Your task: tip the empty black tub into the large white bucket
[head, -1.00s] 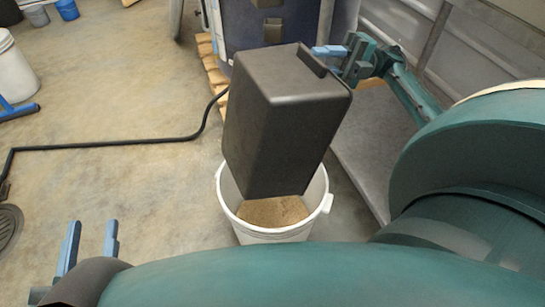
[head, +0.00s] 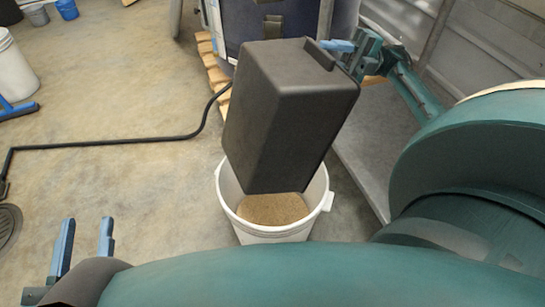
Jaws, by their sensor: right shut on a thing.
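The black tub (head: 285,125) is tilted steeply, bottom side up, above the large white bucket (head: 272,234). Its lower edge reaches down to the bucket's mouth; I cannot tell whether it touches the rim. The tub's opening faces away and its inside is hidden. The bucket stands upright on the floor with tan, grainy material inside. My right gripper (head: 340,46) is shut on the tub's upper edge, by the handle at the top right. My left gripper (head: 84,240) is open and empty at the lower left, well apart from the tub and bucket.
A dark blue container (head: 288,22) stands on a wooden pallet (head: 213,65) behind the tub. A black hose (head: 110,144) lies across the floor at left. A grey metal panel (head: 480,50) stands at right. Another white bucket (head: 14,72) is at far left. The left floor is mostly clear.

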